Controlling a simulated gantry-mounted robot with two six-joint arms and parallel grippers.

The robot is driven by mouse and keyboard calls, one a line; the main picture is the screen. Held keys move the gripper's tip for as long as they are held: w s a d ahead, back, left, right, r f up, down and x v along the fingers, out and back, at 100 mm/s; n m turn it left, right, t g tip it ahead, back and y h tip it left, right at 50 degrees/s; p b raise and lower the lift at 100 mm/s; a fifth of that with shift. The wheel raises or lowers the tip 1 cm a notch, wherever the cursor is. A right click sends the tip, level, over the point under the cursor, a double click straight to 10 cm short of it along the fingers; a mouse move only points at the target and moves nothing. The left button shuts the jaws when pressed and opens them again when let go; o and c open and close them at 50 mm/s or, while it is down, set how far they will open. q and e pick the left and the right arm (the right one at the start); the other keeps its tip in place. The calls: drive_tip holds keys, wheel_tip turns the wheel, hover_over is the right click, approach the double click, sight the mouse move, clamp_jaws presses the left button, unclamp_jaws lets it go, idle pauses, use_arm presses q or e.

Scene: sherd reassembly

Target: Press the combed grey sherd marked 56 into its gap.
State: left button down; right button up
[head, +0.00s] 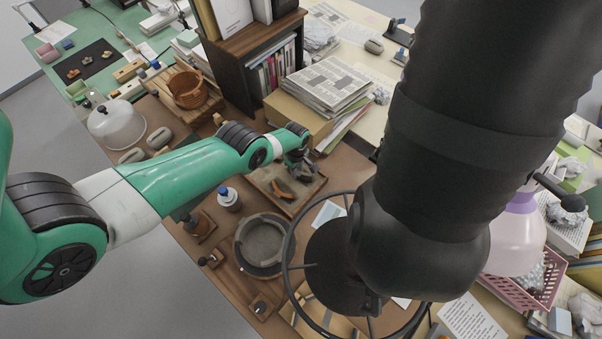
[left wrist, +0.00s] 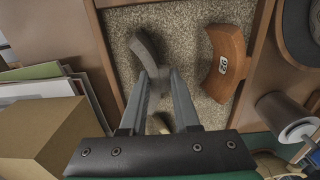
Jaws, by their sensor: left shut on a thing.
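My left gripper (head: 303,168) reaches down over a sand-filled wooden tray (head: 318,188). In the left wrist view its jaws (left wrist: 160,72) are shut on a curved grey sherd (left wrist: 146,52), held near the fingertips above the sand. The mark on this sherd cannot be read. An orange-brown sherd (left wrist: 225,62) with a white label lies in the tray beside it, also in the head view (head: 281,190). A grey round vessel (head: 262,241) stands in front of the tray. Its gap cannot be made out clearly. My right gripper is not in view.
A blue-capped bottle (head: 228,197) stands left of the tray. Stacked papers (head: 328,83) lie behind it. A large dark shape (head: 440,150) with a thin ring blocks the right side and lies close to the vessel.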

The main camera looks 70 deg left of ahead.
use_arm(q)
drive_tip(key=shift+r+p, duration=3.05)
drive_tip(key=shift+r, duration=0.3)
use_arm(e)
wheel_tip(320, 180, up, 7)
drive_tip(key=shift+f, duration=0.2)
